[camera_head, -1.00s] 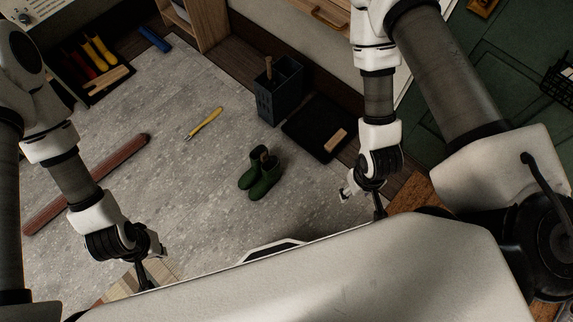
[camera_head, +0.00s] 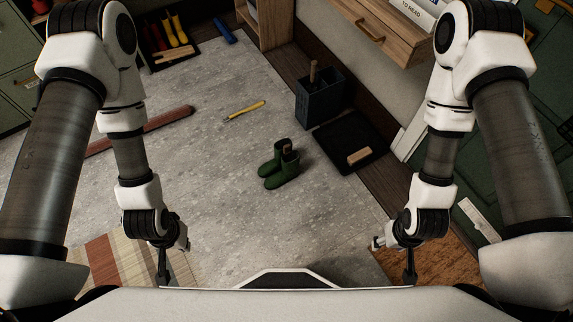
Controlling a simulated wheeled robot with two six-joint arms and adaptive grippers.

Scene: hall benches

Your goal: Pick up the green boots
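Something brownish shows at the top of one boot. My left gripper (camera_head: 168,270) hangs low at the left, well away from the boots. My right gripper (camera_head: 408,270) hangs low at the right, also away from the boots. Both grippers are small and dark, partly hidden by my wrists and body, and their fingers are hard to make out.
Behind the boots are a dark bin (camera_head: 322,98) and a black tray (camera_head: 352,141) holding a wooden block. A yellow tool (camera_head: 244,110) and a reddish-brown roll (camera_head: 150,129) lie on the floor. A striped rug (camera_head: 118,262) is at lower left. Floor around the boots is clear.

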